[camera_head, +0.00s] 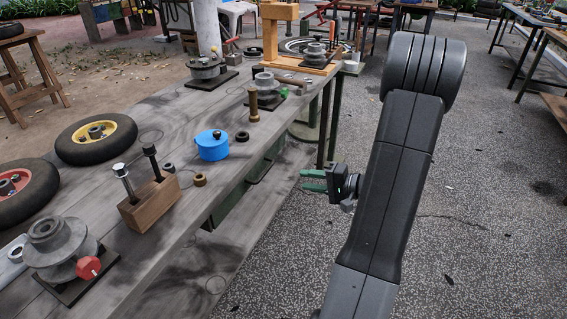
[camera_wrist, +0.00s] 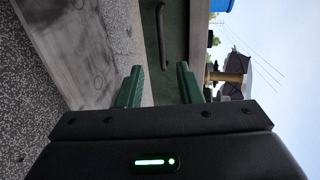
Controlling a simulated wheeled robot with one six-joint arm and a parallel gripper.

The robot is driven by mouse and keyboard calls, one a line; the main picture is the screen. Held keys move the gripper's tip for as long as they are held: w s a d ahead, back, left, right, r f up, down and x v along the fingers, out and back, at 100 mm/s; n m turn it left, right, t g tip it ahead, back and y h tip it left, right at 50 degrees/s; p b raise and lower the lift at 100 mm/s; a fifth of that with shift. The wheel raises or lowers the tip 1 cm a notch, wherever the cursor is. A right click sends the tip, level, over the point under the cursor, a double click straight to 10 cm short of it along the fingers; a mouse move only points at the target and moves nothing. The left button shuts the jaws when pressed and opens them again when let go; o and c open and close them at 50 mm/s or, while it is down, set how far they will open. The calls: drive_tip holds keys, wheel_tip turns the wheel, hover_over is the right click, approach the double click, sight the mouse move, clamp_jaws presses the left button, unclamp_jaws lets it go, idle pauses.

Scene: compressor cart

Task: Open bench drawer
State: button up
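The bench drawer (camera_head: 235,205) is a dark green box under the edge of the grey wooden bench top (camera_head: 130,110). Its green front (camera_wrist: 180,25) fills the upper middle of the wrist view, with a dark bar handle (camera_wrist: 162,40) on it. My gripper (camera_head: 313,181) is beside the bench, to the right of the drawer, with its green fingers pointing toward the bench. In the wrist view my gripper (camera_wrist: 160,82) is open, and the handle shows beyond and between the fingertips. It holds nothing. The handle is not clear in the head view.
On the bench stand a blue pot (camera_head: 212,146), a brass post (camera_head: 254,105), a wooden block with bolts (camera_head: 150,203), wheels (camera_head: 97,138) and several metal parts. A lower shelf (camera_wrist: 85,45) runs beneath. The speckled floor to the right is mostly clear.

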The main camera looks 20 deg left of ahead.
sight(265, 174)
drive_tip(key=b+x, duration=0.1)
drive_tip(key=x, duration=1.2)
drive_tip(key=shift+w+a, duration=0.15)
drive_tip(key=shift+a, duration=0.25)
clamp_jaws()
